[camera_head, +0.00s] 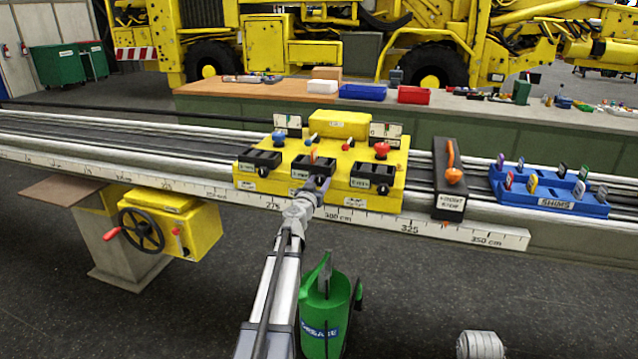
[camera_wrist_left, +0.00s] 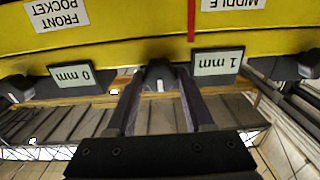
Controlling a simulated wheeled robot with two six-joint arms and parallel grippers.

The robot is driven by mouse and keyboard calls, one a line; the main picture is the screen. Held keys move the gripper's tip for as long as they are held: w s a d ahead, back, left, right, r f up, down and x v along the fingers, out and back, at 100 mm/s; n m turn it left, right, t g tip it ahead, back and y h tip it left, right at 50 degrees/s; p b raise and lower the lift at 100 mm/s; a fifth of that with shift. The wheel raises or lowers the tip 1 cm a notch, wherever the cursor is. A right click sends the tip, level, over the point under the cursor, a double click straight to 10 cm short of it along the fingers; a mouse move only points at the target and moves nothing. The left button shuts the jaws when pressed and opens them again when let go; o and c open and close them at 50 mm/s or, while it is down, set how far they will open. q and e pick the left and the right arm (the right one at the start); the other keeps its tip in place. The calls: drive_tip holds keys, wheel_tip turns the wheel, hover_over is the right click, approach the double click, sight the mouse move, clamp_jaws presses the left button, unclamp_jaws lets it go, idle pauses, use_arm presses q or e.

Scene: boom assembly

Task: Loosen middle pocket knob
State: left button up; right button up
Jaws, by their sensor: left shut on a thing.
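A yellow block (camera_head: 290,195) on the rail carries three black pockets in a row. The middle pocket (camera_head: 314,167) is at the centre of the row. My left gripper (camera_head: 320,187) is at the front of this pocket and partly hides it. In the left wrist view, the dark middle pocket knob (camera_wrist_left: 160,77) is between the two fingers of my left gripper (camera_wrist_left: 158,92), which is shut on it. The 0 mm plate (camera_wrist_left: 72,77) and the 1 mm plate (camera_wrist_left: 217,62) are on either side. My right gripper is out of view.
A black holder with an orange handle (camera_head: 453,160) stands right of the block. A blue shim tray (camera_head: 550,205) is farther right. A handwheel (camera_head: 141,232) is at left.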

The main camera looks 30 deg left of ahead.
use_arm(q)
clamp_jaws()
